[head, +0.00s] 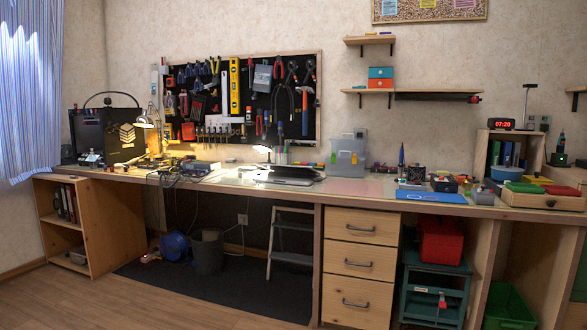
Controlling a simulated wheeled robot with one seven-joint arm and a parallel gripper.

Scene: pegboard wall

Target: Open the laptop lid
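My gripper does not show in the head view.
The workbench (345,187) runs across the room. A translucent box (347,156) stands right of the laptop, and cables and devices (183,168) lie to its left. A pegboard with tools (240,100) hangs behind. The wooden floor (170,306) in front is clear.

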